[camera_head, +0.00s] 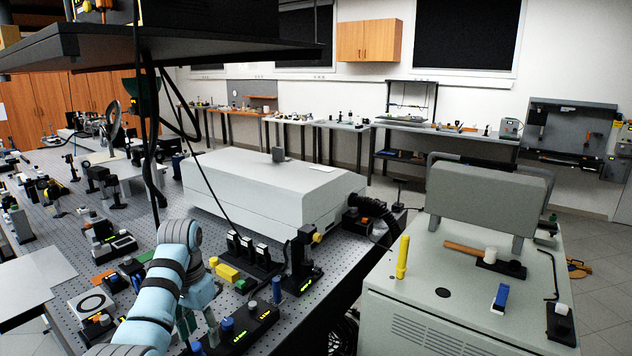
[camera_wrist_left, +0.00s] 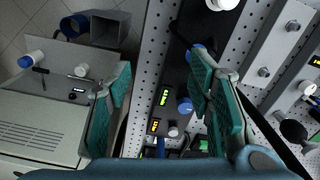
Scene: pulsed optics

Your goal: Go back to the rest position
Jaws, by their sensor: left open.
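My left gripper (camera_head: 197,328) hangs over the near edge of the perforated optics table (camera_head: 150,225) in the head view, its arm coming in from the bottom left. In the left wrist view its two teal fingers (camera_wrist_left: 163,95) are spread apart with nothing between them. Below the fingers is a black control box (camera_wrist_left: 172,108) with blue knobs and lit yellow-green displays. It also shows beside the gripper in the head view (camera_head: 262,318). My right gripper is in neither view.
A long white housing (camera_head: 255,185) stands on the table behind the gripper. Small optics and a yellow block (camera_head: 227,272) crowd the table nearby. A dark shelf (camera_head: 180,45) overhangs the upper left. A grey cart (camera_head: 400,290) at right carries a yellow cylinder (camera_head: 403,256) and a mallet (camera_head: 470,250).

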